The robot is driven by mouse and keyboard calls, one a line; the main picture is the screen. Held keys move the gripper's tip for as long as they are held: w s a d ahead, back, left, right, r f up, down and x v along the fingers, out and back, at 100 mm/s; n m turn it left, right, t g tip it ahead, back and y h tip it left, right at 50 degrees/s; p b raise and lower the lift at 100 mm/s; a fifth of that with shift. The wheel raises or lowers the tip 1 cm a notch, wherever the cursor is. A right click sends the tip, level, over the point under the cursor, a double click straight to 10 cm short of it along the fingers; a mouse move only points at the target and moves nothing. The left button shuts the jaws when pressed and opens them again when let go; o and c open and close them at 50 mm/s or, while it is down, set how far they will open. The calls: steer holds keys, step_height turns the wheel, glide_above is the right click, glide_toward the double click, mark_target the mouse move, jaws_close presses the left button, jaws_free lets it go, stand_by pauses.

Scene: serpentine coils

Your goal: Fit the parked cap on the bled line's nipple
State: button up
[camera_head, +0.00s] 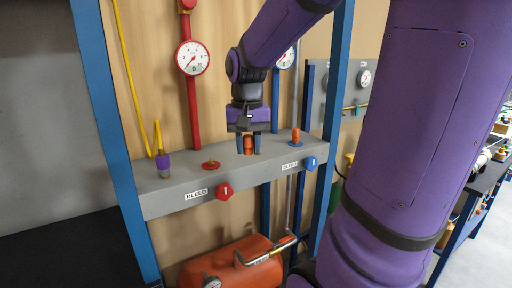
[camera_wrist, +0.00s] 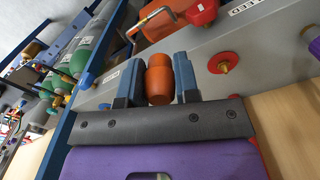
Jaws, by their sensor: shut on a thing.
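My gripper (camera_head: 248,148) points down over the grey beam, its jaws shut on an orange cap (camera_wrist: 159,82). The cap also shows between the fingers in the head view (camera_head: 248,144). I cannot tell whether it touches the beam. The blue line's nipple carries an orange cap (camera_head: 295,135), right of my gripper.
A red knob (camera_head: 224,191) and a blue knob (camera_head: 311,163) stick out of the beam front beside labels. A purple fitting (camera_head: 162,160) with a yellow line stands at the left. A red gauge (camera_head: 192,58) hangs behind. An orange tank (camera_head: 232,265) lies below.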

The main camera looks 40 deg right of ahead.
steer(key=w+a, duration=0.1)
steer(key=w, duration=0.3)
steer(key=w+r, duration=0.1)
steer(key=w, duration=0.3)
steer(key=w+a, duration=0.1)
steer(key=w, duration=0.3)
steer(key=shift+w+a+r, duration=0.1)
steer(key=shift+a+r, duration=0.2)
steer(key=shift+a, duration=0.05)
steer(key=shift+f, duration=2.3)
steer(key=shift+f, duration=0.2)
steer(key=shift+f, duration=0.75)
steer(key=shift+f, duration=0.55)
steer(key=o, duration=1)
steer(key=shift+o, duration=0.2)
